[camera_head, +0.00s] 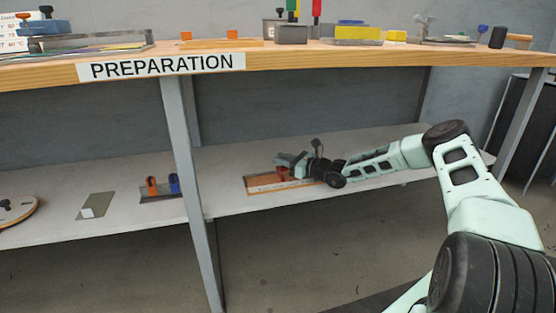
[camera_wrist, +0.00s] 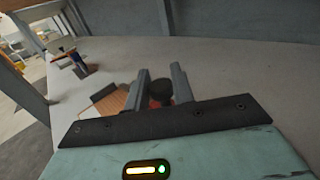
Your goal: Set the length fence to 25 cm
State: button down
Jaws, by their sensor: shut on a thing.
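A wooden board (camera_head: 258,180) with a pale strip along its front edge lies on the lower shelf; its brown surface also shows in the wrist view (camera_wrist: 112,103). A red piece, the length fence (camera_head: 283,173), sits on the board. My gripper (camera_head: 290,160) is at the fence, with its jaws shut on it. In the wrist view, a dark round knob with red below it, part of the fence (camera_wrist: 158,93), is between my two fingers (camera_wrist: 161,88). The strip's markings are too small to read, and my arm hides the board's right end.
The lower shelf (camera_head: 225,190) is under the bench top (camera_head: 290,52) marked PREPARATION. A grey leg (camera_head: 185,170) stands left of the board. Farther left are a holder with orange (camera_head: 151,187) and blue (camera_head: 174,184) parts, and a grey plate (camera_head: 100,203). The shelf behind the board is clear.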

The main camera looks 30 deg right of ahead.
jog(key=s+d, duration=0.1)
jog(key=d, duration=0.3)
jog(key=s+d+p, duration=0.1)
jog(key=d, duration=0.3)
jog(key=s+d, duration=0.1)
jog(key=d, duration=0.4)
jog(key=shift+s+d+f, duration=0.1)
jog(key=shift+s, duration=0.3)
jog(key=c, duration=1.2)
grip_release()
jog(key=shift+d, duration=0.1)
jog(key=shift+c, duration=0.2)
jog(key=shift+s, duration=0.1)
jog(key=p+v, duration=0.5)
jog(key=v, duration=1.2)
jog(key=shift+s, duration=0.15)
